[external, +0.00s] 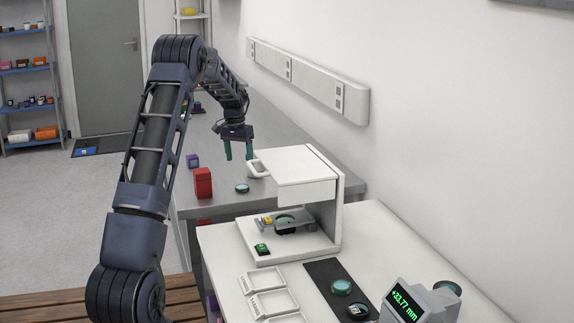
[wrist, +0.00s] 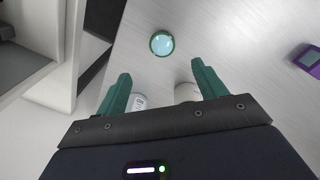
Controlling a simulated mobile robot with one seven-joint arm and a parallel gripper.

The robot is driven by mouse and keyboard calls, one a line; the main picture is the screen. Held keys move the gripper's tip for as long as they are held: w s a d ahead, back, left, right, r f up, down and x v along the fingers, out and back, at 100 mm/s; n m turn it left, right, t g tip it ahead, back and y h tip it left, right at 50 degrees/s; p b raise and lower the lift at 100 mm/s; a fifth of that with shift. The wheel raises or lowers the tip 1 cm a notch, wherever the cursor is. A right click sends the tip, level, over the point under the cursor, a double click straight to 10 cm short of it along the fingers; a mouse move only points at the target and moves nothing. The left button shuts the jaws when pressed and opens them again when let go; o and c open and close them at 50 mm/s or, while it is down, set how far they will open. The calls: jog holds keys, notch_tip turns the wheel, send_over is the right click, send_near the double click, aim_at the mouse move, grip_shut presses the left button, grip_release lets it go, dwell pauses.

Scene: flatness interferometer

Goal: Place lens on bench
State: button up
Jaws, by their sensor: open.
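My gripper (external: 238,158) is open and empty above the bench, farther back than this lens. In the wrist view its two green fingers (wrist: 161,70) are spread, and the lens is apart from them. Another teal lens (external: 341,286) lies on the dark mat. A round glass piece (external: 286,220) sits inside the instrument. Which lens the task means is unclear.
The white instrument (external: 308,164) stands right of my gripper, with a white handled object (external: 256,169) beside it. A red container (external: 203,183) and a purple block (external: 193,161) stand left. White trays (external: 262,281) and a display (external: 406,303) are in front.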

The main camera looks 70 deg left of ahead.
jog(key=s+m+t, duration=0.1)
jog(key=s+m, duration=0.1)
jog(key=m, duration=0.4)
jog(key=m+t, duration=0.1)
jog(key=m, duration=0.6)
send_over(241, 185)
jog(key=s+a, duration=0.1)
jog(key=s, duration=0.1)
jog(key=shift+h, duration=0.4)
notch_tip(241, 185, down, 5)
jog(key=shift+f, duration=0.1)
jog(key=shift+d+x, duration=0.2)
jog(key=shift+x, duration=2.55)
jog(key=shift+w, duration=0.2)
jog(key=c, duration=1.2)
jog(key=shift+o, duration=0.2)
notch_tip(241, 185, up, 28)
